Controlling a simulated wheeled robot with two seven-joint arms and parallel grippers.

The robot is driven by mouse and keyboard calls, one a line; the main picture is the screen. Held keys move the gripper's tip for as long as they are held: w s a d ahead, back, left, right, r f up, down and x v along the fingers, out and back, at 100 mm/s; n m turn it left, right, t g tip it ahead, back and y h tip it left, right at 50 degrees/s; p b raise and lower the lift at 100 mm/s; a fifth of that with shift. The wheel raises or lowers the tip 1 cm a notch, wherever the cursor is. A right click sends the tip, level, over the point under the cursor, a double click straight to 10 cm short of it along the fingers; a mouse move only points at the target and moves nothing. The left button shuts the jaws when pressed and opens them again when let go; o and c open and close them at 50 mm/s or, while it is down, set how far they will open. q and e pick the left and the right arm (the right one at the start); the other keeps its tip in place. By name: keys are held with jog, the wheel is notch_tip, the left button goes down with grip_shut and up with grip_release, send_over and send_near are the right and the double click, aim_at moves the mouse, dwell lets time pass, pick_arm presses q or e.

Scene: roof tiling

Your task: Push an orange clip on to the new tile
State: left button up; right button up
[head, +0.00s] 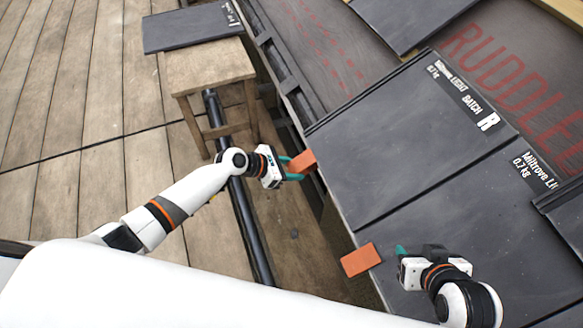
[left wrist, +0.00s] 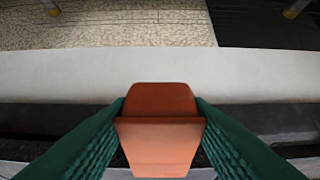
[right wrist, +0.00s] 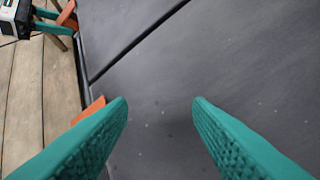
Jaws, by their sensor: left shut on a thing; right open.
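My left gripper (head: 290,167) is shut on an orange clip (head: 303,161), right at the outer edge of a dark grey tile (head: 390,140) marked R. In the left wrist view the clip (left wrist: 160,128) sits between the green fingers, in front of a pale edge; whether it touches the tile I cannot tell. A second orange clip (head: 361,260) sits on the edge of the nearer tile (head: 450,225). My right gripper (head: 402,250) is open and empty above that nearer tile. The right wrist view shows its spread fingers (right wrist: 160,115) over the tile surface.
A wooden stool (head: 215,75) with a dark tile (head: 192,27) on it stands at the upper left. A dark pipe (head: 240,190) runs along the gap beside the roof edge. Brown underlay (head: 330,50) with red lettering lies upslope. Another tile (head: 565,210) overlaps at the right.

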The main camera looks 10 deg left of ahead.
pick_arm(q)
jog(key=shift+w+d+r+p, duration=0.2)
jog(key=shift+d+p, duration=0.1)
jog(key=shift+p, duration=0.05)
pick_arm(e)
jog(key=shift+s+d+f+g, duration=0.15)
jog(key=shift+s+d+g, duration=0.1)
jog(key=shift+s+g, duration=0.3)
jog(key=shift+s+d+f+g, duration=0.2)
jog(key=shift+s+g, duration=0.15)
jog(key=shift+s, duration=0.4)
pick_arm(q)
jog(key=shift+w+d+r, duration=0.1)
jog(key=shift+d+r, duration=0.05)
pick_arm(e)
jog(key=shift+s+d+f+g+h, duration=0.1)
jog(key=shift+s+d+g+h, duration=0.15)
jog(key=shift+s+g+h, duration=0.4)
jog(key=shift+s+y, duration=0.2)
jog(key=shift+y, duration=0.05)
pick_arm(q)
jog(key=shift+w+d+r+p, duration=0.4)
jog(key=shift+d+r+p, duration=0.1)
jog(key=shift+p, duration=0.15)
pick_arm(e)
jog(key=shift+s+d+g, duration=0.25)
jog(key=shift+s, duration=0.3)
dwell(0.4)
pick_arm(q)
jog(key=shift+f, duration=0.1)
